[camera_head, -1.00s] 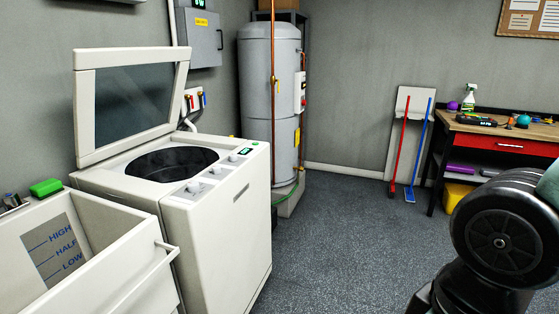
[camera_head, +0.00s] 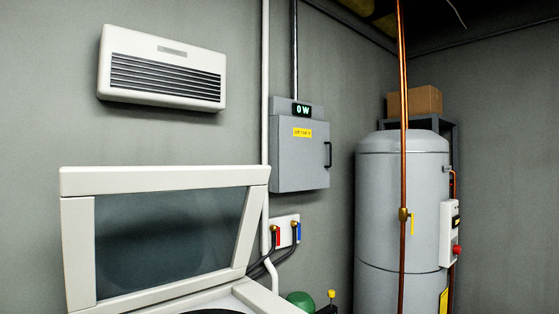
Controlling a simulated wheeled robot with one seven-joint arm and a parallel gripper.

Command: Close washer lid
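The washer's lid (camera_head: 166,238) stands open and upright at the lower left. It has a white frame around a dark glass panel. Only a strip of the white washer top (camera_head: 262,298) shows at the bottom edge, with a sliver of the dark drum opening. The washer's front and control panel are out of view. My gripper is not in view.
Behind the washer are hose taps (camera_head: 286,232) and a grey electrical box (camera_head: 300,150). A wall heater (camera_head: 165,70) hangs above the lid. A tall grey water tank (camera_head: 385,220) with a copper pipe (camera_head: 403,130) stands right. A green round object (camera_head: 300,299) shows low down.

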